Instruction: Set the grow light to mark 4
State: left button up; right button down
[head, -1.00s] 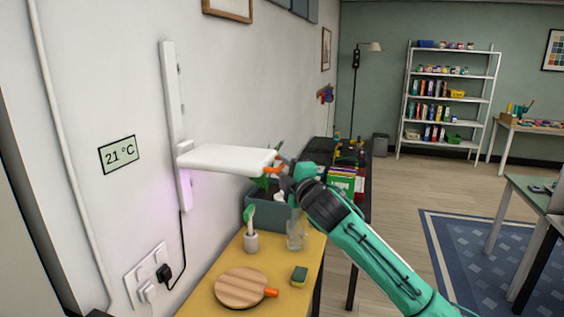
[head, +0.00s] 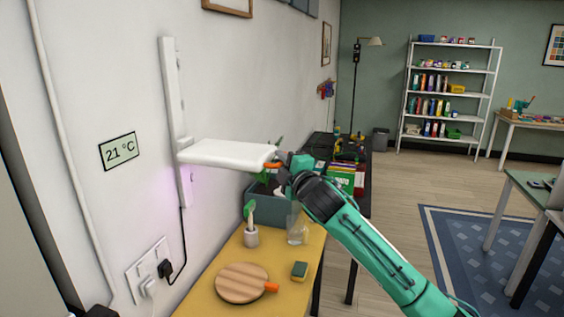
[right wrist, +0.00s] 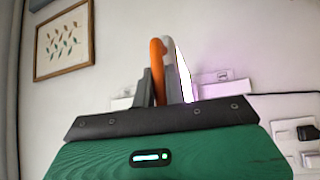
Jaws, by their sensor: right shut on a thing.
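The grow light (head: 225,153) is a flat white panel that sticks out from a white upright rail (head: 173,90) on the left wall. A purple glow shows on the wall below it. My right gripper (head: 282,166) is at the panel's outer end, shut on its orange handle (head: 272,165). In the right wrist view the orange handle (right wrist: 158,70) stands between the fingers (right wrist: 160,88), with a bright lit edge beside it. Marks on the rail are too small to read. My left gripper is out of view.
A round wooden board (head: 241,283) and a sponge (head: 299,271) lie nearer. Open floor is to the right.

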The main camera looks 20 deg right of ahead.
notch_tip(320, 180, up, 24)
jog(key=p, duration=1.6)
jog(key=shift+r, duration=0.2)
jog(key=shift+d+r, duration=0.1)
jog(key=c, duration=1.7)
grip_release()
jog(key=shift+o, duration=1.2)
